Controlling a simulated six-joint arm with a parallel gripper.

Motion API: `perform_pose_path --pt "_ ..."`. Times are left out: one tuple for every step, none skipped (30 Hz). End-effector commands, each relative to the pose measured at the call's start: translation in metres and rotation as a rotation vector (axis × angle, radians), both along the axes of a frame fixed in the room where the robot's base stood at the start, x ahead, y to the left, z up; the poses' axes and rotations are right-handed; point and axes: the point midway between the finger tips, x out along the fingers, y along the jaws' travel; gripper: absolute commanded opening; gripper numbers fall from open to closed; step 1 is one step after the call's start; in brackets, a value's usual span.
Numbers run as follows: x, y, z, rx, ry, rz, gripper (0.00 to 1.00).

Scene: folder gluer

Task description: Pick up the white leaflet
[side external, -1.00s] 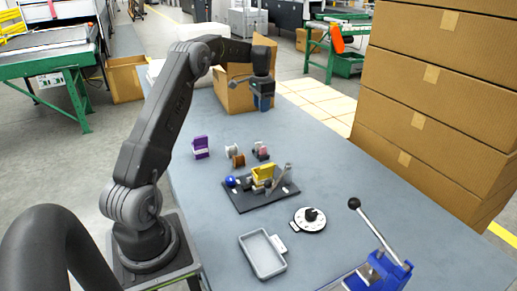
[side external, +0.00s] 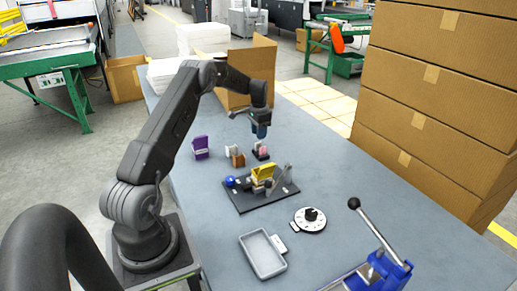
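A small white piece (side external: 229,148) stands among the small items on the grey table, left of my gripper and against a small brown block (side external: 238,159). It is too small to tell whether it is the leaflet. My gripper (side external: 261,136) points down, just above a small pink item (side external: 262,150) in a dark holder. The fingertips are too small to tell whether they are open or shut, or whether they touch the pink item.
A purple carton (side external: 200,147) stands to the left. In front are a black fixture board (side external: 250,203) with a yellow piece (side external: 263,171), a white dial (side external: 310,220), a grey tray (side external: 262,254) and a blue lever press (side external: 385,270). An open cardboard box (side external: 254,65) stands behind.

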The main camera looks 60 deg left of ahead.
Motion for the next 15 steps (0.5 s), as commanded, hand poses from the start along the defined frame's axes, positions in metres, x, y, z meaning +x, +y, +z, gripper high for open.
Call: perform_pose_path --pt "0.000 0.000 -0.010 -0.002 0.003 0.000 0.34" --pt "0.000 0.000 -0.014 -0.003 0.003 0.000 0.34" --pt "0.000 0.000 -0.021 -0.003 0.003 0.000 0.34" --pt "0.000 0.000 -0.025 -0.002 0.002 0.000 0.34" --pt "0.000 0.000 -0.028 -0.001 0.001 0.000 0.34" --pt "0.000 0.000 -0.031 -0.001 0.001 0.000 0.34" --pt "0.000 0.000 -0.033 -0.001 0.000 0.000 0.34" --pt "0.001 0.000 -0.034 0.000 0.000 0.000 0.34" --pt "0.001 0.000 -0.034 0.001 -0.001 0.000 0.34" --pt "0.001 0.000 -0.034 0.001 -0.001 0.000 0.34" --pt "0.001 0.000 -0.034 0.001 -0.001 0.000 0.34" --pt "0.001 0.000 -0.034 0.001 -0.001 0.000 0.34" --pt "0.001 0.000 -0.034 0.001 -0.001 0.000 0.34" --pt "0.001 0.000 -0.034 0.001 -0.001 0.000 0.34" --pt "0.001 0.000 -0.034 0.001 -0.001 0.000 0.34"
